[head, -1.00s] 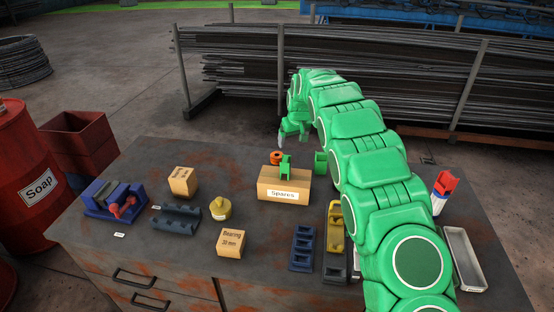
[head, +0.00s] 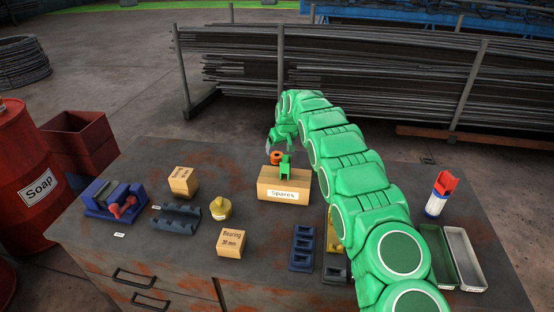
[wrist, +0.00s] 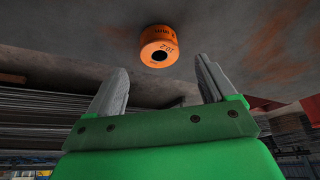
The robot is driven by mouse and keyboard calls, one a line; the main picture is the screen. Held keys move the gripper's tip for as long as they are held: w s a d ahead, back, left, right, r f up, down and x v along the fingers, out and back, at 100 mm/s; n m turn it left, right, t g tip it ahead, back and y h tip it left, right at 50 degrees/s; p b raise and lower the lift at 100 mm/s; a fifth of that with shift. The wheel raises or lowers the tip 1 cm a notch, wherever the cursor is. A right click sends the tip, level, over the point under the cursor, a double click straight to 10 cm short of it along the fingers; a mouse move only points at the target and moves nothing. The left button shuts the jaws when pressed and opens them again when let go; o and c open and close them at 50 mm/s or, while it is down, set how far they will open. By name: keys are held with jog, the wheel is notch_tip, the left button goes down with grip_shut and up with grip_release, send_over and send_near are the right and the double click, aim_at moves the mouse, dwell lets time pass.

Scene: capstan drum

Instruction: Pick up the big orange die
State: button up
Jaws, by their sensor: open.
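In the wrist view the die (wrist: 159,46) is a short orange cylinder with a dark round hole and printed marks. My gripper (head: 272,147) is behind the box, close to the die. In the wrist view my gripper (wrist: 164,82) is open and empty. The die lies beyond its fingertips, roughly in line with the gap between them, and apart from both fingers.
A yellow pot (head: 220,208), "Bearing" box (head: 232,242) and dark blue block (head: 302,247) are nearer. Trays (head: 463,259) and a red-topped can (head: 439,194) stand right.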

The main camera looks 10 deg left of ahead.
aim_at(278, 153)
jog(key=shift+x, duration=2.45)
jog(key=shift+d, duration=0.1)
grip_shut()
notch_tip(278, 153, up, 10)
